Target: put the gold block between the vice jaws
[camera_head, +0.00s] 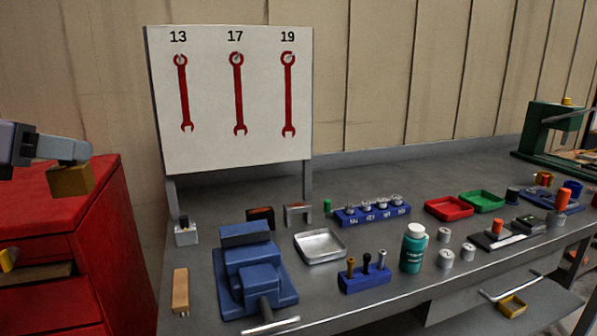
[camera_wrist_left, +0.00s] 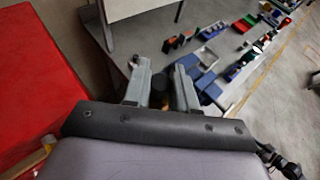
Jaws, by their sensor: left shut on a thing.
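The gold block (camera_head: 71,181) is held by my left gripper (camera_head: 68,160), over the red cabinet at the left of the head view. The gripper is shut on the block, which hangs below the fingertips. In the left wrist view the two grey fingers (camera_wrist_left: 161,88) show with a dark, brownish shape between them, too dim to make out well. The blue vice (camera_head: 262,280) stands on the bench to the right of and below the block, well apart from it. Its handle points to the front edge. The gap between its jaws is hard to see. My right gripper is not in view.
A red cabinet (camera_head: 104,232) stands left of the bench, with an open drawer. A wrench board (camera_head: 212,130) rises behind the vice. A tan wooden piece (camera_head: 180,291) lies left of the vice. A metal tray (camera_head: 320,246) and a blue holder (camera_head: 364,281) stand to its right.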

